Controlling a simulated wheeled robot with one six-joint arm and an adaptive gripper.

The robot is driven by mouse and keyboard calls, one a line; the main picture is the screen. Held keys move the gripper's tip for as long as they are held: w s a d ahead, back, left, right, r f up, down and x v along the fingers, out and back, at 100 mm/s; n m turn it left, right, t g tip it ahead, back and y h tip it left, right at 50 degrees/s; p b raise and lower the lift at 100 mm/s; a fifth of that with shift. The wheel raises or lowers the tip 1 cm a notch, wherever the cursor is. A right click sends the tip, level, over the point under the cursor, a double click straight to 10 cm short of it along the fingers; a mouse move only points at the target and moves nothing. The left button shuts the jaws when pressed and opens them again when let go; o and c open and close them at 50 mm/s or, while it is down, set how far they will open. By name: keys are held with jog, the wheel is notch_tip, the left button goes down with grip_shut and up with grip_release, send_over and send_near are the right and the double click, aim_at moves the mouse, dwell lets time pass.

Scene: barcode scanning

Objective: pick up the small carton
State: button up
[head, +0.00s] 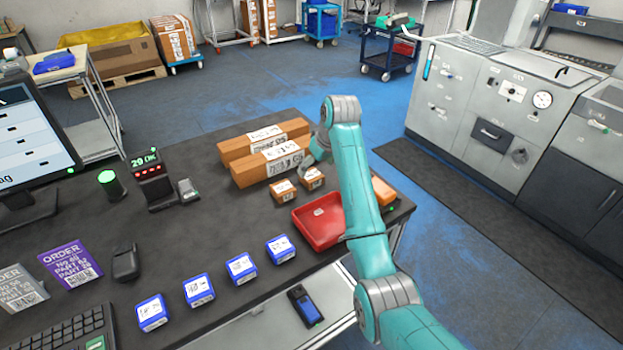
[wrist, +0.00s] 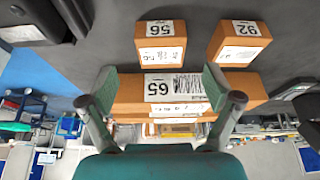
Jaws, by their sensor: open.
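Two small brown cartons with white labels stand side by side in the head view, a left one (head: 283,191) and a right one (head: 312,178). In the wrist view, one small carton (wrist: 147,50) has a label reading 56 and the other (wrist: 229,50) a label reading 92. My gripper (wrist: 160,80) is open and empty in the wrist view, with its fingers spread over a long carton (wrist: 128,90) labelled 65. In the head view my gripper (head: 312,160) is close to the small cartons and partly hidden by my arm.
Two long cartons (head: 243,177) lie behind the small ones. A red tray (head: 310,238) is in front of them, with an orange box (head: 383,190) to the right. Several blue boxes (head: 240,268) line the front of the dark table. A display device (head: 152,180) stands left.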

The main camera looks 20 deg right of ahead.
aim_at(312, 175)
jog(key=shift+x, duration=2.25)
jog(key=shift+a, duration=0.1)
jog(key=c, duration=1.4)
